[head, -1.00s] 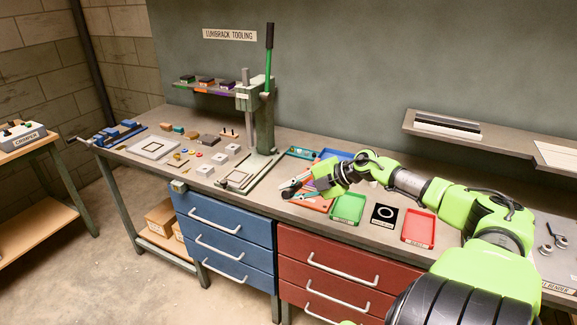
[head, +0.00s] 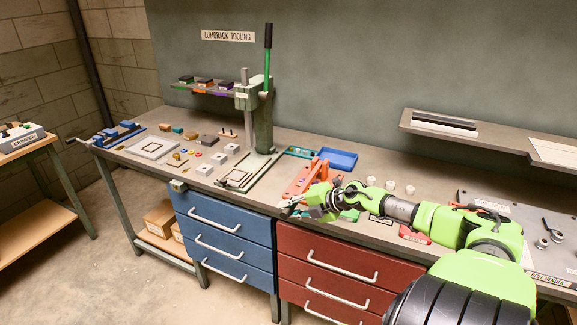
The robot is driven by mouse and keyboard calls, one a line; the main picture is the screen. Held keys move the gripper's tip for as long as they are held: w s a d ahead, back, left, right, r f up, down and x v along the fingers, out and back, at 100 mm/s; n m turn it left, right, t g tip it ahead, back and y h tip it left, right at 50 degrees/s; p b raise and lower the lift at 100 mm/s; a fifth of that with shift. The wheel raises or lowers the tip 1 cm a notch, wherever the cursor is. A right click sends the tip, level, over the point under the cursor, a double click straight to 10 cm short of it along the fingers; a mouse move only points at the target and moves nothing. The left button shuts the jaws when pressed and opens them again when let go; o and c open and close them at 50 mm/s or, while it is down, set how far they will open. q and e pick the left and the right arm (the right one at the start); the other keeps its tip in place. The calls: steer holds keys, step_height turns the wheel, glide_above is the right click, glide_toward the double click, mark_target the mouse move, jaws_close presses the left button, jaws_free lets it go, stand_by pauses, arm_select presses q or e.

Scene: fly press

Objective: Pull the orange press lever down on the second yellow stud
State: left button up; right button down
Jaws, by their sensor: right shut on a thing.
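The small orange press (head: 302,184) sits near the front of the bench, right of the tall green fly press. An upright orange part of it rises at its back right. My right gripper (head: 288,207) is low at the press's front side, by the bench edge, and is shut on the orange press lever. The grip itself is small and partly covered by my wrist. The yellow studs cannot be made out at the orange press. My left gripper is not in view.
The green fly press (head: 262,125) stands left, its black-tipped handle upright. A blue tray (head: 338,159) lies behind. A green tray (head: 350,215) and a red tray (head: 414,236) are partly hidden under my right arm. White cups (head: 390,186) stand behind the arm.

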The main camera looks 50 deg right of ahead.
steer(key=c, duration=2.1)
jaws_free()
steer(key=shift+s+a+f, duration=0.1)
steer(key=shift+s+f, duration=0.05)
steer(key=shift+f, duration=0.15)
steer(key=shift+o, duration=1.3)
steer(key=shift+r, duration=0.15)
steer(key=shift+s+d+r, duration=0.3)
steer(key=shift+s, duration=0.2)
steer(key=v, duration=1)
steer(key=shift+s+r, duration=0.2)
steer(key=shift+r, duration=0.05)
steer(key=shift+f, duration=0.1)
